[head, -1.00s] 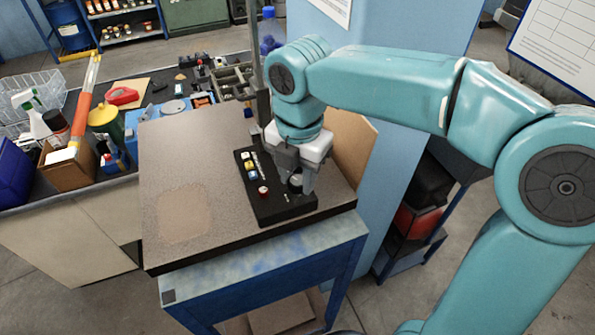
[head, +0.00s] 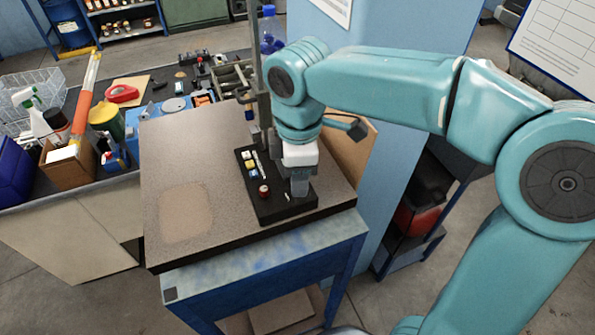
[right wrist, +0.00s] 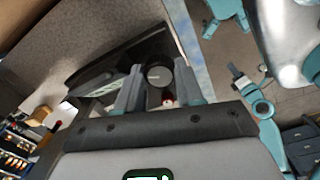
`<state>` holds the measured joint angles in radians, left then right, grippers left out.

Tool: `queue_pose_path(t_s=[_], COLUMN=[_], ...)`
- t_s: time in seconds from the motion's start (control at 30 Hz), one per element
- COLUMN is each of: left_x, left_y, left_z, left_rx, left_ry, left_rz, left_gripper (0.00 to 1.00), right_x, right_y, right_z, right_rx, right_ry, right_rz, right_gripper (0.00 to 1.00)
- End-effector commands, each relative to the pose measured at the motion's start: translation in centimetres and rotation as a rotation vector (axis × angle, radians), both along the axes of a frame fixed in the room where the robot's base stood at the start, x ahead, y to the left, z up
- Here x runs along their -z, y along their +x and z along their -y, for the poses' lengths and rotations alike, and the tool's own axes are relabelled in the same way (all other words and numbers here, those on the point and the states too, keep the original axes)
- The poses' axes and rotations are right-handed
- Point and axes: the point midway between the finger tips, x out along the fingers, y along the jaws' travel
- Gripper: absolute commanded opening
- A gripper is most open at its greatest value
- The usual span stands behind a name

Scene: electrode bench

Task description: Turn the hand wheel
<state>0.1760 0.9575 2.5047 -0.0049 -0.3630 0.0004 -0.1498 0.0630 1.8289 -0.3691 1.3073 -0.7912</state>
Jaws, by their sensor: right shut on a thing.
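The hand wheel shows in the right wrist view as a round dark knob (right wrist: 160,75) with a pale rim, between my fingers. It stands on a black control panel (head: 279,211) that lies on the speckled bench top. In the head view my right gripper (head: 299,190) points down over the panel's right front end and hides the knob. In the right wrist view my right gripper (right wrist: 158,88) is shut on the knob, one finger on each side. My left gripper is not in view.
On the panel beside the gripper are a red button (head: 264,190) and several small white, yellow and blue buttons. A thin upright post (head: 258,60) stands behind the panel. The left of the bench top (head: 190,160) is clear. A cluttered side bench (head: 60,190) stands further left.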

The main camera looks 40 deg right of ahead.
Motion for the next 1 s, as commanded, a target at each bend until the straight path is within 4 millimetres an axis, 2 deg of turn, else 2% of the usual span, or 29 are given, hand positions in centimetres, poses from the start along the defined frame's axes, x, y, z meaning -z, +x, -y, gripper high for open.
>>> queue_pose_path(t_s=[1.0], left_x=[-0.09], left_y=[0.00], left_z=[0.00], left_rx=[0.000], left_ry=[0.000], left_rz=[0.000], left_gripper=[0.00], right_x=[0.02], right_y=[-0.17], right_z=[-0.10], right_rx=[0.965], right_ry=[-0.004], right_rz=[-0.001], right_gripper=[0.06])
